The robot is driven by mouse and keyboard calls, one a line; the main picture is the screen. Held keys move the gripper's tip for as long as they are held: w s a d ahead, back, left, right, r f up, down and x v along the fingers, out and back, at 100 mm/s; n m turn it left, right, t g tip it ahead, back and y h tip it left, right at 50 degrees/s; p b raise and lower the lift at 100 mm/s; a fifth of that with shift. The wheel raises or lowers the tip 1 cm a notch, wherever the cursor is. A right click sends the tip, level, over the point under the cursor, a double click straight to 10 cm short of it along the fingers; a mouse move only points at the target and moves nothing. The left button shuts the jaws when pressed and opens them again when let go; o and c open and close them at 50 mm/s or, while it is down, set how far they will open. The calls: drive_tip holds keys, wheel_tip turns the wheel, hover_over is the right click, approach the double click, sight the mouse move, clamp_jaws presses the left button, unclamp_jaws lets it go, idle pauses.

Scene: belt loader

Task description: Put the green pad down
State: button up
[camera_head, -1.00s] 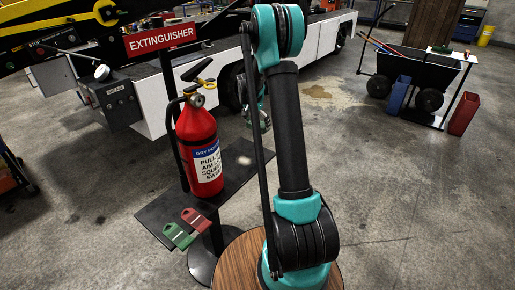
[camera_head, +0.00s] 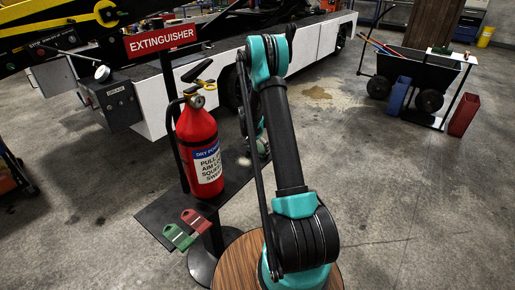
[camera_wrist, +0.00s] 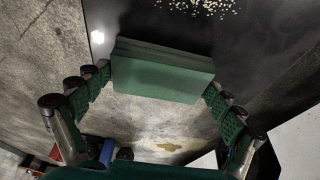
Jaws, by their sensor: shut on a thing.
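The green pad (camera_wrist: 160,72) is a thick rectangular block with layered edges, seen in the wrist view. My gripper (camera_wrist: 162,84) is shut on it, with a green ridged finger at each short end. In the head view my gripper (camera_head: 262,146) is low behind my arm, near the right end of the dark shelf plate (camera_head: 236,166); the pad cannot be made out there. Behind the pad in the wrist view is a dark surface with pale grains (camera_wrist: 205,6). Whether the pad touches that surface cannot be told.
A red extinguisher (camera_head: 198,150) stands on the plate, left of my gripper. Red and green tags (camera_head: 186,228) lie at the plate's near end. A sign (camera_head: 160,40) rises behind. A white vehicle (camera_head: 205,70) stands beyond; a dark cart (camera_head: 418,75) is far right.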

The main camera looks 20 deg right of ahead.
drive_tip(key=o, duration=1)
drive_tip(key=shift+f, duration=0.1)
drive_tip(key=v, duration=1.2)
drive_tip(key=s+a+r+n, duration=0.25)
drive_tip(key=s+r, duration=0.35)
drive_tip(key=s, duration=0.4)
drive_tip(key=s+a+n+y, duration=0.1)
drive_tip(key=s+n, duration=0.1)
drive_tip(key=s, duration=0.8)
drive_tip(key=s+a+n+t, duration=0.1)
drive_tip(key=s+a+n, duration=0.1)
drive_tip(key=s, duration=0.7)
drive_tip(key=s+a+n+t+y, duration=0.1)
drive_tip(key=s+n, duration=0.3)
drive_tip(key=s, duration=0.6)
drive_tip(key=shift+s+a+y, duration=0.3)
